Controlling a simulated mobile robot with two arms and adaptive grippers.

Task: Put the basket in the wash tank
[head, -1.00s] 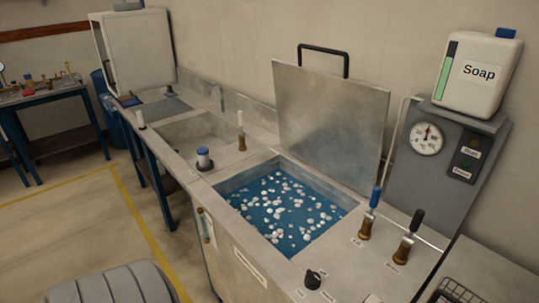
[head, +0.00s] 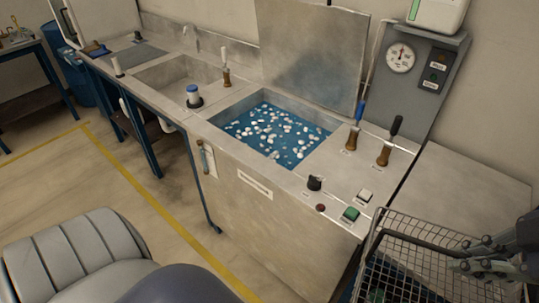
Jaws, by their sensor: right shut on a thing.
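The wire basket (head: 415,245) is at the lower right of the head view, at the right end of the bench. Its mesh walls show, and dark and green things show dimly inside it. My right gripper (head: 462,255) comes in from the right edge and is shut on the basket at its upper rim or handle. The wash tank (head: 222,119) is an open steel basin in the middle, filled with blue water with white foam patches. Its lid (head: 310,55) stands raised behind it. The basket is to the right of the tank, apart from it. My left gripper is not in view.
Two upright valve levers, blue-handled (head: 355,128) and black-handled (head: 389,140), stand right of the tank. A black knob (head: 315,183) and a green button (head: 350,214) are on the front deck. A gauge panel (head: 425,70) stands behind. A sink (head: 175,80) lies left.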

